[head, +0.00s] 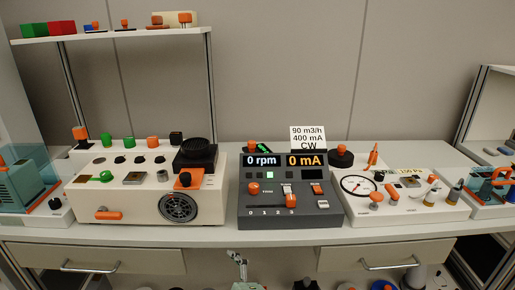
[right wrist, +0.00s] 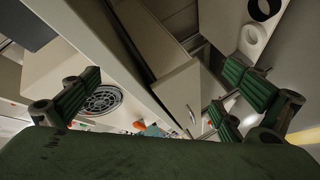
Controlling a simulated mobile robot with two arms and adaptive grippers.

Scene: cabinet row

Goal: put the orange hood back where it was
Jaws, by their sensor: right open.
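Several orange parts show in the head view, and I cannot tell for sure which is the hood. An orange angular cover (head: 188,181) with a dark round spot sits on the white fan unit (head: 140,207), above its round grille (head: 178,207) and in front of a black box (head: 195,155). My left gripper is not in view.
A dark console (head: 290,207) with displays stands mid-counter. A white gauge unit (head: 405,200) is to its right. A shelf (head: 110,34) with small blocks hangs at upper left. Two drawers (head: 95,259) are below the counter. A silver jointed object (head: 238,264) shows at the bottom.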

